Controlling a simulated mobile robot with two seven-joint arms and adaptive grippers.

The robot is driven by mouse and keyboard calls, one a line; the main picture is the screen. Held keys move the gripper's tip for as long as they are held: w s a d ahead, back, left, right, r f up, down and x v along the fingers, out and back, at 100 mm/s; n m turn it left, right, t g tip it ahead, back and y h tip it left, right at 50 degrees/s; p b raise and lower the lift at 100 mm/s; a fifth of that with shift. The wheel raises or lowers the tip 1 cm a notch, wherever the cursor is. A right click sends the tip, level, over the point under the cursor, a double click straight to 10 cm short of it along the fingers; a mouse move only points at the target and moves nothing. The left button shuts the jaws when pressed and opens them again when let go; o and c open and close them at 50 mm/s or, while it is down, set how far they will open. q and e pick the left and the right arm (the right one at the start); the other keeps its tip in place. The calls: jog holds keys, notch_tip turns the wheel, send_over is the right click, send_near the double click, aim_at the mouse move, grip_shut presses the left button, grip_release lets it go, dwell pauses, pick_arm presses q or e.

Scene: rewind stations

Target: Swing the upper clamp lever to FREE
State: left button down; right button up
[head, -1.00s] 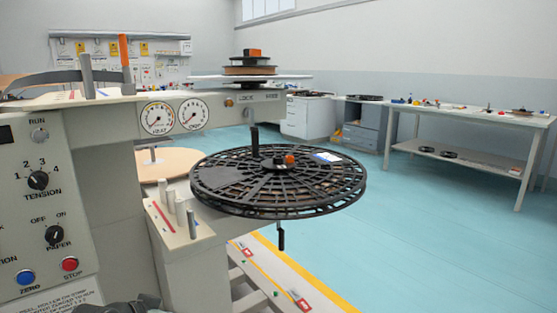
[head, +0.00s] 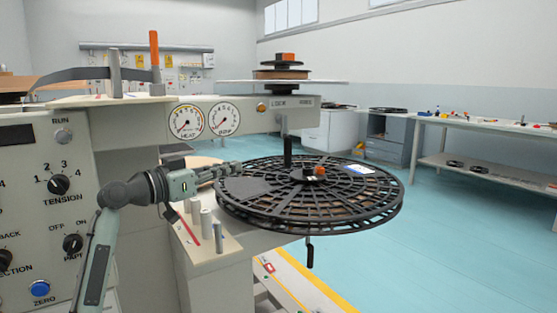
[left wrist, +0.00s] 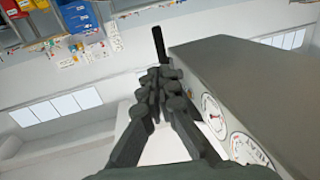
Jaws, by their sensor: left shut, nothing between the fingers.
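The upper clamp lever (head: 287,150) hangs from the front of the grey overhead arm (head: 240,116), by the LOCK label. Its black grip points down over the black slotted reel (head: 310,215). My left gripper (head: 232,169) comes in from the left, pointing right. It is shut and empty, left of the lever and a little lower, with a gap between them. In the left wrist view the closed fingers (left wrist: 157,78) lie below a black stick (left wrist: 158,42), which seems to be the lever's grip, apart from it. My right gripper is not seen.
A lower black lever (head: 310,252) hangs under the reel. Metal posts (head: 206,222) stand on a ledge below my left gripper. The control panel (head: 45,190) is at the left. Workbenches (head: 485,125) stand back right; the blue floor between is clear.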

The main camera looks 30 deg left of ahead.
pick_arm(q)
jog(key=shift+w+r, duration=0.1)
jog(key=p, duration=0.1)
send_near(285, 155)
jog(key=w, duration=0.3)
jog(key=w+d+p, duration=0.1)
jog(key=w, duration=0.1)
jog(key=shift+w+r, duration=0.1)
jog(key=shift+w, duration=0.75)
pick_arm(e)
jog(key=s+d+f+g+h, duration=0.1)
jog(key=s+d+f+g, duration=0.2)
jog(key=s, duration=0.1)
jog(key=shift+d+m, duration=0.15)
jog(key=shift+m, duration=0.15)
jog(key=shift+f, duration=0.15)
pick_arm(q)
jog(key=shift+d, duration=0.1)
